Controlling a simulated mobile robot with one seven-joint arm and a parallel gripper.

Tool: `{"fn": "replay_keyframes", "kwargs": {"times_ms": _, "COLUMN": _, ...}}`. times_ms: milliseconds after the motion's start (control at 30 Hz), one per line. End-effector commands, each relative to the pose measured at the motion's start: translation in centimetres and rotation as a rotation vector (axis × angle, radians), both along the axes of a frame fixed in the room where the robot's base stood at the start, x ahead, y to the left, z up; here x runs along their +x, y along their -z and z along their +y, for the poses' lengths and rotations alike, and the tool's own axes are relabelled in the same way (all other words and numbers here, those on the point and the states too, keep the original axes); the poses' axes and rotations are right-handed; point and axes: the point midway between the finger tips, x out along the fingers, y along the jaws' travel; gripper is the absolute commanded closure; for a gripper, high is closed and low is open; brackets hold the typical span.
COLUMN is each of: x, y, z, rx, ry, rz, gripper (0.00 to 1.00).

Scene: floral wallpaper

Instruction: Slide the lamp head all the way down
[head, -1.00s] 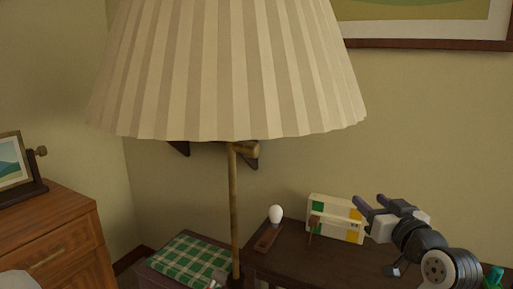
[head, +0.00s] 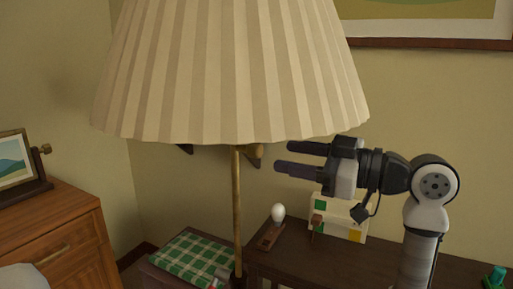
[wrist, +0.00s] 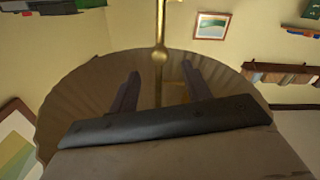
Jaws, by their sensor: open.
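In the wrist view, the open fingers (wrist: 158,88) point towards the brass pole (wrist: 160,25), which has a round brass joint. The shade (wrist: 75,85) spreads behind the fingers there. The pole's foot is hidden.
A green checked cloth (head: 195,260) lies left of the pole. A wooden dresser (head: 55,240) stands at left.

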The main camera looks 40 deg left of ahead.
Motion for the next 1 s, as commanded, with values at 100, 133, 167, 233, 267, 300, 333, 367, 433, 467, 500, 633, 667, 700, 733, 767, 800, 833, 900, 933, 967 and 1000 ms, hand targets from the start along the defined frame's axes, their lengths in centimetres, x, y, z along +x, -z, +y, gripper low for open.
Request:
{"fn": "replay_keyframes", "kwargs": {"times_ms": 100, "x": -0.7, "y": -0.1, "z": 2.6, "rx": -0.001, "ry": -0.003, "rz": 0.001, "gripper": 0.52}}
{"fn": "replay_keyframes", "kwargs": {"times_ms": 133, "x": -0.8, "y": -0.1, "z": 3.2, "rx": -0.002, "ry": -0.003, "rz": 0.001, "gripper": 0.52}}
{"fn": "replay_keyframes", "kwargs": {"times_ms": 167, "x": -0.9, "y": -0.1, "z": 3.8, "rx": -0.002, "ry": -0.003, "rz": 0.002, "gripper": 0.52}}
{"fn": "replay_keyframes", "kwargs": {"times_ms": 233, "x": -1.2, "y": -0.1, "z": 4.9, "rx": -0.001, "ry": -0.002, "rz": 0.002, "gripper": 0.52}}
{"fn": "replay_keyframes", "kwargs": {"times_ms": 267, "x": -1.3, "y": -0.1, "z": 5.4, "rx": -0.001, "ry": -0.002, "rz": 0.002, "gripper": 0.52}}
{"fn": "replay_keyframes", "kwargs": {"times_ms": 300, "x": -1.4, "y": -0.1, "z": 5.9, "rx": -0.002, "ry": -0.001, "rz": 0.002, "gripper": 0.52}}
{"fn": "replay_keyframes", "kwargs": {"times_ms": 333, "x": -1.5, "y": 0.0, "z": 6.2, "rx": -0.001, "ry": 0.000, "rz": 0.002, "gripper": 0.52}}
{"fn": "replay_keyframes", "kwargs": {"times_ms": 367, "x": -1.5, "y": 0.0, "z": 6.5, "rx": 0.000, "ry": 0.000, "rz": 0.002, "gripper": 0.52}}
{"fn": "replay_keyframes", "kwargs": {"times_ms": 433, "x": -1.7, "y": 0.0, "z": 7.1, "rx": 0.000, "ry": 0.000, "rz": 0.002, "gripper": 0.52}}
{"fn": "replay_keyframes", "kwargs": {"times_ms": 467, "x": -1.7, "y": 0.0, "z": 7.3, "rx": 0.000, "ry": 0.001, "rz": 0.002, "gripper": 0.52}}
{"fn": "replay_keyframes", "kwargs": {"times_ms": 500, "x": -1.7, "y": 0.0, "z": 7.4, "rx": 0.000, "ry": 0.001, "rz": 0.002, "gripper": 0.52}}
{"fn": "replay_keyframes", "kwargs": {"times_ms": 633, "x": -1.8, "y": 0.0, "z": 7.7, "rx": -0.001, "ry": 0.002, "rz": 0.002, "gripper": 0.52}}
{"fn": "replay_keyframes", "kwargs": {"times_ms": 667, "x": -1.8, "y": 0.0, "z": 7.7, "rx": -0.001, "ry": 0.002, "rz": 0.002, "gripper": 0.52}}
{"fn": "replay_keyframes", "kwargs": {"times_ms": 700, "x": -1.8, "y": 0.0, "z": 7.7, "rx": -0.001, "ry": 0.002, "rz": 0.002, "gripper": 0.52}}
{"fn": "replay_keyframes", "kwargs": {"times_ms": 733, "x": -1.8, "y": 0.0, "z": 7.6, "rx": -0.001, "ry": 0.002, "rz": 0.002, "gripper": 0.52}}
{"fn": "replay_keyframes", "kwargs": {"times_ms": 767, "x": -1.8, "y": 0.0, "z": 7.6, "rx": -0.001, "ry": 0.002, "rz": 0.002, "gripper": 0.52}}
{"fn": "replay_keyframes", "kwargs": {"times_ms": 800, "x": -1.8, "y": 0.0, "z": 7.6, "rx": -0.001, "ry": 0.002, "rz": 0.002, "gripper": 0.52}}
{"fn": "replay_keyframes", "kwargs": {"times_ms": 833, "x": -1.8, "y": 0.0, "z": 7.6, "rx": -0.001, "ry": 0.002, "rz": 0.002, "gripper": 0.55}}
{"fn": "replay_keyframes", "kwargs": {"times_ms": 900, "x": -1.8, "y": 0.0, "z": 7.6, "rx": 0.000, "ry": 0.002, "rz": 0.002, "gripper": 0.64}}
{"fn": "replay_keyframes", "kwargs": {"times_ms": 933, "x": -1.8, "y": 0.0, "z": 7.6, "rx": 0.000, "ry": 0.002, "rz": 0.001, "gripper": 0.68}}
{"fn": "replay_keyframes", "kwargs": {"times_ms": 967, "x": -1.8, "y": 0.0, "z": 7.6, "rx": 0.000, "ry": 0.002, "rz": 0.002, "gripper": 0.72}}
{"fn": "replay_keyframes", "kwargs": {"times_ms": 1000, "x": -1.8, "y": 0.0, "z": 7.6, "rx": 0.000, "ry": 0.002, "rz": 0.001, "gripper": 0.77}}
